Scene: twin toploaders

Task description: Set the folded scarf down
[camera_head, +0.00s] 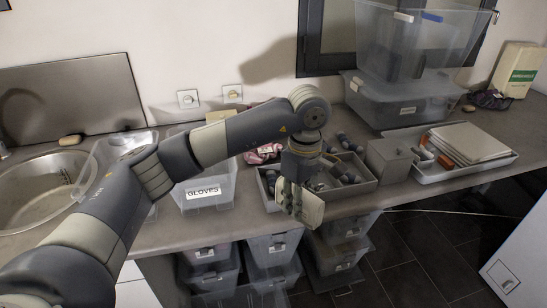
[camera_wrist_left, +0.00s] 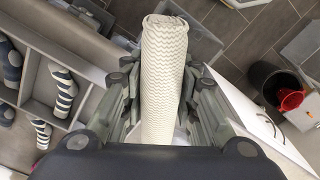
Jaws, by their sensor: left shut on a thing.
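The folded scarf (camera_head: 313,209) is cream with a fine zigzag pattern. My left gripper (camera_head: 293,192) is shut on it, pointing down at the front edge of the counter. In the left wrist view the scarf (camera_wrist_left: 163,75) stands out lengthwise between the two finger pads of my left gripper (camera_wrist_left: 163,92), and its lower part is hidden by the gripper body. Floor and bins show beyond it. My right gripper is not in view.
A grey divided tray (camera_head: 368,187) with rolled socks lies right behind the gripper. A clear bin labelled GLOVES (camera_head: 207,208) stands left of it. A grey box (camera_head: 390,160) and a white tray (camera_head: 438,178) are to the right. Clear bins (camera_head: 275,247) stand below the counter.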

